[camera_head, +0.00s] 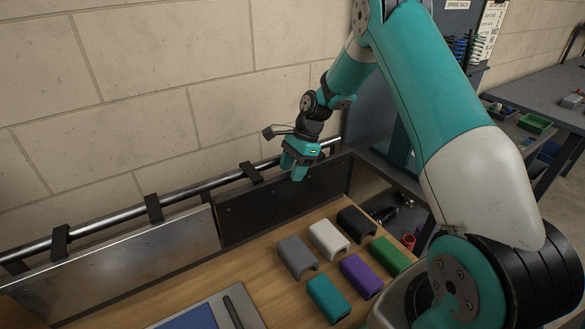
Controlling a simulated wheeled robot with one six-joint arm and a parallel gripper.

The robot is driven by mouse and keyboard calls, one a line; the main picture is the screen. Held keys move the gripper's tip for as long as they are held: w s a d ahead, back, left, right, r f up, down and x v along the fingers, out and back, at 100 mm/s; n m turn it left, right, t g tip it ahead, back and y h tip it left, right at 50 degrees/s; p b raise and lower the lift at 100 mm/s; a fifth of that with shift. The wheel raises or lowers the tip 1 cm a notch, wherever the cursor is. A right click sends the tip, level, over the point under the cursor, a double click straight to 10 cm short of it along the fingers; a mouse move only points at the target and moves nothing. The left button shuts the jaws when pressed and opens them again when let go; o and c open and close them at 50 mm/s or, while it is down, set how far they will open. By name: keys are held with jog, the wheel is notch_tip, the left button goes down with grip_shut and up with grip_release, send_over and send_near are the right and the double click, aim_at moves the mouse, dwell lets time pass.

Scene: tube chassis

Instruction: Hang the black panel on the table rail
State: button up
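The black panel (285,203) stands upright along the back of the wooden table, below the metal table rail (201,187). A black hook (250,173) is on the rail above the panel's left part. Whether this hook bears the panel is not clear, and the rail behind my gripper is partly hidden. My gripper (294,170) points down at the panel's top edge, right of that hook. One teal finger overlaps the panel's front face. I cannot tell whether the fingers are closed on the panel.
A silver panel (130,258) stands left of the black one, below two more hooks. Several coloured curved blocks, including a grey one (297,255) and a teal one (328,298), lie on the table in front. A grey-and-blue tray (243,295) with a black pen-like item lies at front left.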

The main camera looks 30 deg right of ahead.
jog(key=shift+f, duration=0.1)
jog(key=v, duration=1.8)
jog(key=s+a+r+n+b, duration=0.1)
jog(key=s+a+r+n, duration=0.1)
jog(key=s+a+n, duration=0.35)
jog(key=s+a+r+n, duration=0.2)
jog(key=s+a+n, duration=0.1)
jog(key=a, duration=0.6)
jog(key=s+a+r+n+b, duration=0.1)
jog(key=s+a+n, duration=0.4)
jog(key=a, duration=0.2)
jog(key=s+a+f+n, duration=0.1)
jog(key=s+a+n, duration=0.2)
jog(key=s+n, duration=0.3)
jog(key=s+a+f+n, duration=0.1)
jog(key=s+a+n, duration=0.2)
jog(key=s, duration=0.8)
jog(key=n, duration=0.2)
jog(key=shift+s+f+n+b, duration=0.25)
jog(key=shift+s+n+b, duration=0.05)
jog(key=shift+s+n, duration=0.05)
jog(key=shift+a, duration=0.1)
